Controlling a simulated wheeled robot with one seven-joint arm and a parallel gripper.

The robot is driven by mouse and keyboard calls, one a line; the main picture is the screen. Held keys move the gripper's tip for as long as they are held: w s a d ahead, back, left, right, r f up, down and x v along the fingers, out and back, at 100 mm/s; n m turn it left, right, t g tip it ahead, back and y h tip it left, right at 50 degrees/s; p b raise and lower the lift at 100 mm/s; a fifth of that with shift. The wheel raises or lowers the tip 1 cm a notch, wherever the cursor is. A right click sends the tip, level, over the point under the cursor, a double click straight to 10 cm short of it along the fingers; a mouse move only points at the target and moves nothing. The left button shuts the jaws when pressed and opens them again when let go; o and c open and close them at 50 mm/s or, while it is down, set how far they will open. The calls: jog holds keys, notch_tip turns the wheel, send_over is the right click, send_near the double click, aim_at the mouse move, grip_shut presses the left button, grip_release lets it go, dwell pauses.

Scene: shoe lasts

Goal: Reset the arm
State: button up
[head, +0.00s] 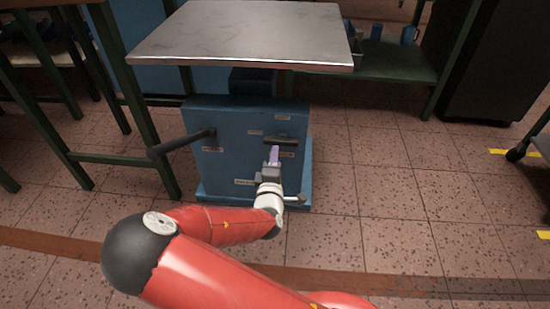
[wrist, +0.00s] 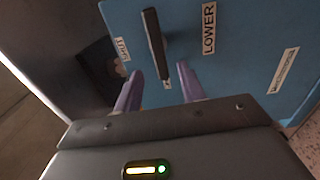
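My gripper (head: 274,155) is in front of a blue cabinet-like unit (head: 225,125), near a dark horizontal handle (head: 280,140) on its face. In the wrist view my gripper (wrist: 160,88) has two purple fingers standing apart, with nothing seen held between them. A dark bar handle (wrist: 154,45) on the blue face lies just ahead of the fingertips, its near end reaching toward the gap. I cannot tell whether it touches them. A label reading "LOWER" (wrist: 209,29) is beside the handle. My red arm reaches in from the bottom of the head view.
A dark lever (head: 180,144) sticks out to the unit's left. A green-framed bench (head: 110,90) stands at the left, and a green shelf (head: 390,65) at the back right.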

jog(key=d+f+m+g+h+p, duration=0.1)
jog(key=d+m+g+h, duration=0.1)
jog(key=d+m+g, duration=0.35)
jog(key=s+d+r+m+g+y+p, duration=0.25)
jog(key=s+r+m, duration=0.3)
jog(key=r, duration=0.35)
jog(key=s+d+r+m+g+y+p, duration=0.1)
jog(key=s+d+r+m+g+y, duration=0.25)
jog(key=s+r, duration=0.4)
jog(key=s+d+r+m+h+p, duration=0.1)
jog(key=s+d+r, duration=0.3)
jog(key=s, duration=0.3)
jog(key=s+d+r+m+h+p, duration=0.1)
jog(key=s+d+r+m+h, duration=0.1)
jog(key=s+d+r, duration=0.2)
jog(key=s+r+g, duration=0.1)
jog(key=s+r, duration=0.1)
jog(key=s, duration=0.1)
jog(key=shift+s, duration=0.3)
